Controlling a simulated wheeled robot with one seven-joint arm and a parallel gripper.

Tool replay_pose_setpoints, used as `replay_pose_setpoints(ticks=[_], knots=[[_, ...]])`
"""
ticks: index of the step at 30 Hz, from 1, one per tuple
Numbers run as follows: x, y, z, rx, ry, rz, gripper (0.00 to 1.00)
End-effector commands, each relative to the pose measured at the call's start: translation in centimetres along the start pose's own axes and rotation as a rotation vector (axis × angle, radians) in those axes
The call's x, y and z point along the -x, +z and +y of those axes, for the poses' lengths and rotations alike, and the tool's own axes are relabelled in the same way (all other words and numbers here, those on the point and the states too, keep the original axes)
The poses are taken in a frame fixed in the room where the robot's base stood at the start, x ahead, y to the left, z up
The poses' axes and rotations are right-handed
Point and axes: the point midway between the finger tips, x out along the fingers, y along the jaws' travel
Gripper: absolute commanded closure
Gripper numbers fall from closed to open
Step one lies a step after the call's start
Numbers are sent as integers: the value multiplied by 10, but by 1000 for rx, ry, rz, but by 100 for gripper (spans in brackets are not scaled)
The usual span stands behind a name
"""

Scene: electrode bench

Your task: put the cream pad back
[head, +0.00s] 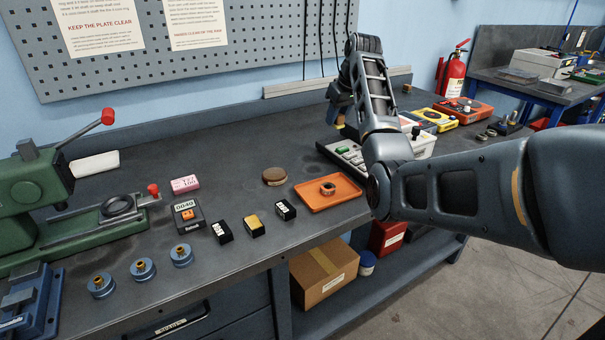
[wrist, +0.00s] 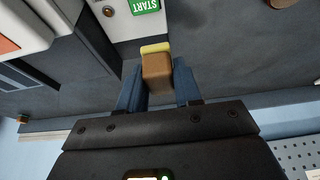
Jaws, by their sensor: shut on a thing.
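My gripper (wrist: 159,90) is shut on a small brown block with a pale yellow end (wrist: 156,66), held between its two blue-grey fingers. In the head view my gripper (head: 339,113) is at the back of the bench, largely hidden by my arm, and a bit of the block's yellow (head: 340,121) shows below it. I cannot tell for sure whether this block is the cream pad. A plain off-white bar (head: 95,163) lies on the bench behind the green press at the left.
A grey panel with a green START key (wrist: 146,5) is close to the held block. An orange tray (head: 330,192) holds a ring. The back middle is clear.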

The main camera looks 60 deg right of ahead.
Motion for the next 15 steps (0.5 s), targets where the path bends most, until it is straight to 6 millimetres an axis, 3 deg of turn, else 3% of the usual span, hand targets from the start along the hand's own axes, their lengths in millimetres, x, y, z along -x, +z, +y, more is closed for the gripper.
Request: replay_pose_setpoints(ticks=[5, 15], knots=[[-9, 3, -10, -7, 3, -3, 91], [-50, 10, -81, -5, 2, -3, 91]])
